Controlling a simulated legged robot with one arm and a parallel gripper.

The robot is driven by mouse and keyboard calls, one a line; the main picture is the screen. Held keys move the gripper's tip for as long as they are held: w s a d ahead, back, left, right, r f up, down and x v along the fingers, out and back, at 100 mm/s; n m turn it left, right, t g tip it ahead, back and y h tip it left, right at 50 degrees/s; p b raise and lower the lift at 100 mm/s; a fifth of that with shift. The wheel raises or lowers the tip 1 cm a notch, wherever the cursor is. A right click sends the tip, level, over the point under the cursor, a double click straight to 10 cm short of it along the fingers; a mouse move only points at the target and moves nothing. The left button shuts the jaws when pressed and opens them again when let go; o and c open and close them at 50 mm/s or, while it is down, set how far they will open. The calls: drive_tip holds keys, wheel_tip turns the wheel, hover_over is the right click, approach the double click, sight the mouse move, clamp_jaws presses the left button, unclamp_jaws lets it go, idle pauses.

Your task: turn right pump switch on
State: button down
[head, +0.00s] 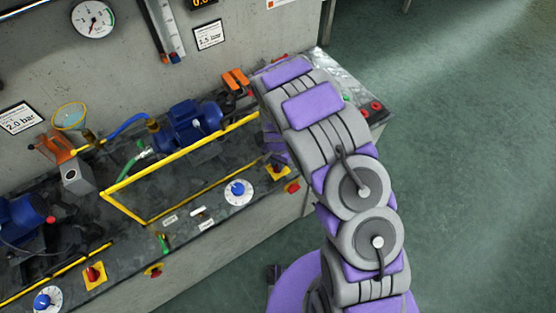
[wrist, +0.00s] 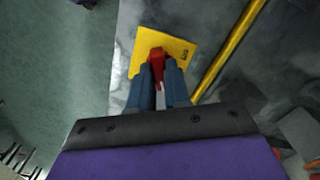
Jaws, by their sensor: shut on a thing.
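The right pump switch is a red handle (wrist: 157,56) on a yellow plate (wrist: 178,46) in the wrist view. My gripper (wrist: 159,74) has its two blue-grey fingers closed on either side of the red handle, gripping it. The plate sits slightly turned in the picture, with small dark lettering at its right. In the head view, part of the yellow plate (head: 277,174) shows at the right end of the bench front. The right pump (head: 190,124) is blue and stands behind the yellow rail.
A yellow rail (head: 178,154) runs close to the switch and guards the pump. A white dial with a blue knob (head: 238,192) is left of the switch. A second red switch (head: 92,274) is at lower left. The green floor (head: 450,150) at right is mostly clear.

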drive_tip(key=m+p, duration=0.1)
drive_tip(key=m, duration=0.4)
drive_tip(key=shift+m, duration=0.3)
idle(0.4)
drive_tip(key=c, duration=1.1)
unclamp_jaws()
drive_tip(key=shift+a, duration=0.15)
wheel_tip(320, 180, up, 17)
drive_tip(key=shift+r+p, duration=0.15)
drive_tip(key=shift+p, duration=0.8)
drive_tip(key=shift+w, duration=0.1)
